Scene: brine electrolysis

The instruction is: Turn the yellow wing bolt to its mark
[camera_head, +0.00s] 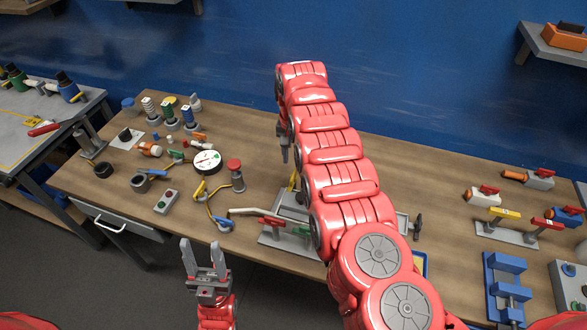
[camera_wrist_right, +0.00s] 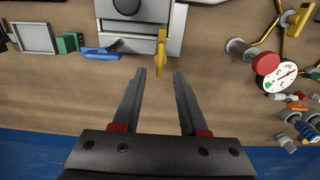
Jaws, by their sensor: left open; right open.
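The yellow wing bolt (camera_wrist_right: 161,52) stands at the edge of a grey metal fixture (camera_wrist_right: 112,45) in the right wrist view. In the head view a yellow piece (camera_head: 292,182) shows beside the fixture, partly covered by my right arm. My right gripper (camera_wrist_right: 160,74) is open and empty, its fingertips pointing toward the wing bolt, apart from it. In the head view the right gripper (camera_head: 284,154) hangs above the table behind the fixture. My left gripper (camera_head: 202,250) is open and empty in front of the table's front edge. I cannot make out the bolt's mark.
A round dial (camera_head: 207,162), a red-topped post (camera_head: 236,174) and yellow-handled parts (camera_head: 200,190) stand left of the fixture. Red and green handles lie at its front. Blue clamps (camera_head: 506,285) stand at the right. Bare wood lies behind the fixture.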

